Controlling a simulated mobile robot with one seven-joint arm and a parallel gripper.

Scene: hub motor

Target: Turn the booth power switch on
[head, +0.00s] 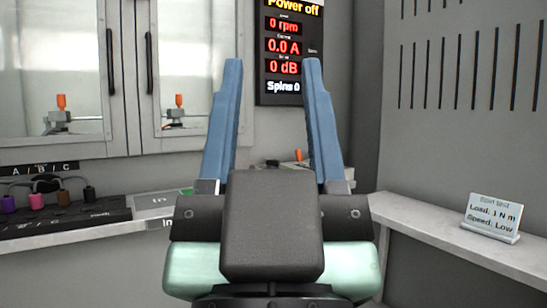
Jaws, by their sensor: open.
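My gripper (272,64) is open and empty in the middle of the head view, its two blue fingers pointing up and well apart. Behind it on the wall, a dark display (288,88) reads "Power off", 0 rpm, 0.0 A, 0 dB and "Spins 0". No part is clearly recognisable as the booth power switch. A small orange-topped piece (298,155) shows between the fingers near the shelf; its lower part is unclear. My gripper hides part of the shelf and wall behind it.
A black strip (70,221) with coloured plugs lies at left below an A/B/C label (40,169). Windowed doors (150,40) stand above, with orange-topped objects showing in their panes. A card (492,218) reading "Spin test" stands on the right shelf (440,224), otherwise largely clear.

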